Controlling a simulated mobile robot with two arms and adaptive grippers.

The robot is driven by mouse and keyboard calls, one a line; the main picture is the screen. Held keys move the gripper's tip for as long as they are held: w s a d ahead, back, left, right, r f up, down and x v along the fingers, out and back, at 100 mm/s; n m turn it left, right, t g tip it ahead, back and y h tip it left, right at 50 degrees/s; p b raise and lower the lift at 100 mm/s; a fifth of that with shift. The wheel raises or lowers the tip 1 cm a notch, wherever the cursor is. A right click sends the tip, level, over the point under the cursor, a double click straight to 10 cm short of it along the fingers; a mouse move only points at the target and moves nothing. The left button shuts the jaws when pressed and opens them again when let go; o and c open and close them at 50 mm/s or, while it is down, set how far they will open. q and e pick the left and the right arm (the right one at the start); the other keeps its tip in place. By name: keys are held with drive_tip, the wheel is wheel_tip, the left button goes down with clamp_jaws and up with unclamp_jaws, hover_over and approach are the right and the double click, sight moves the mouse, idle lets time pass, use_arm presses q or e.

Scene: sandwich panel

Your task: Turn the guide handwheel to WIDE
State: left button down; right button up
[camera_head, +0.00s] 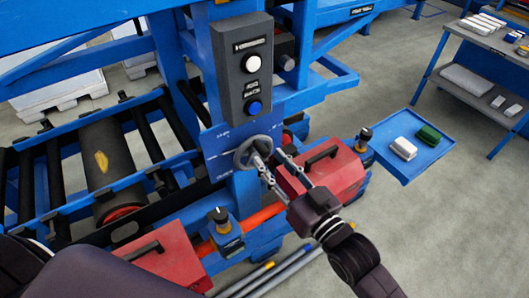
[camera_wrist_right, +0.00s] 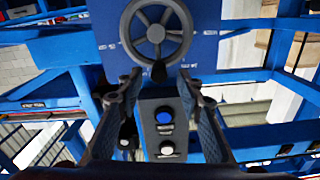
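The guide handwheel (camera_head: 241,153) is a grey spoked wheel on a blue plate (camera_head: 216,140) below the button box. The plate has small white marks; I cannot read which one says WIDE. My right gripper (camera_head: 271,157) is open, its two fingers pointing at the wheel from the lower right. In the right wrist view the handwheel (camera_wrist_right: 156,33) is at the top, with its dark knob (camera_wrist_right: 158,72) between the open fingertips (camera_wrist_right: 160,78). Gaps show on both sides of the knob, so the fingers are not closed on it. My left gripper is not in view.
A grey box (camera_head: 243,68) with white and blue buttons stands above the wheel. Red boxes with black handles (camera_head: 330,172) sit to the right and lower left. A roller conveyor (camera_head: 103,160) is at left. A blue tray (camera_head: 421,160) with blocks and a shelf (camera_head: 480,70) are at right.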

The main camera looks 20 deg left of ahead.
drive_tip(key=v, duration=0.8)
drive_tip(key=shift+a, duration=0.1)
